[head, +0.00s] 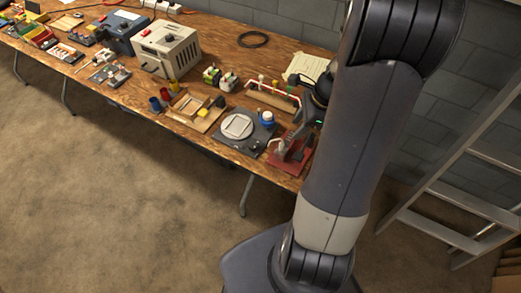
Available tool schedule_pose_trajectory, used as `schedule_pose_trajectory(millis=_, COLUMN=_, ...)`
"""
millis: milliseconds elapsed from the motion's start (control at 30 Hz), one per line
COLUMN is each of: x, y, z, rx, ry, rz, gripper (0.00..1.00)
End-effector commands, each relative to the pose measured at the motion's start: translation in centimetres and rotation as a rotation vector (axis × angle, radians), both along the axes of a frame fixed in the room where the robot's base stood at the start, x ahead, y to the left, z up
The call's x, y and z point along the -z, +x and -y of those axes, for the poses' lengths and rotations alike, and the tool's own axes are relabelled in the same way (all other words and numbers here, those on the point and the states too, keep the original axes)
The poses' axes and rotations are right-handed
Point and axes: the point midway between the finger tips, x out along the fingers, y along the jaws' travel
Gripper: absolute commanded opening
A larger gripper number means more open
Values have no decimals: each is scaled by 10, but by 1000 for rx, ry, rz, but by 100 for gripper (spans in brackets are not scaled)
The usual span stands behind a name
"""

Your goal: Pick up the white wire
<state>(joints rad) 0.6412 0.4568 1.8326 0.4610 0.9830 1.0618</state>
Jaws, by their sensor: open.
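My gripper (302,127) is small and dark at the right end of the wooden table (215,48), partly covered by my arm. It is open, and nothing shows between its fingers. A thin white and red wire-like piece (272,89) runs above a wooden block, just left of my gripper. A short white bent piece (277,146) is at a red base (292,152), below my gripper. I cannot tell for sure which one is the white wire. Contact with my gripper cannot be made out.
A dark grey plate (226,141) with a round white dish (238,126) lies near the front edge. A wooden tray (187,112), a beige box (165,50) and a black cable loop (253,39) are further left. A ladder (440,191) leans at right.

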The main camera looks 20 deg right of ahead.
Motion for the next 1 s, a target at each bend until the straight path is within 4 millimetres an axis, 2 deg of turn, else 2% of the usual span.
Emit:
schedule_pose_trajectory(millis=100, x=11, y=2, z=2, rx=31, ry=12, rz=-10, gripper=41)
schedule_pose_trajectory(millis=400, x=51, y=10, z=-14, rx=29, ry=13, rz=-11, gripper=41)
schedule_pose_trajectory(millis=567, x=59, y=11, z=-17, rx=28, ry=12, rz=-9, gripper=41)
schedule_pose_trajectory(millis=900, x=98, y=20, z=-32, rx=28, ry=12, rz=-11, gripper=41)
schedule_pose_trajectory(millis=1000, x=102, y=21, z=-34, rx=27, ry=11, rz=-9, gripper=41)
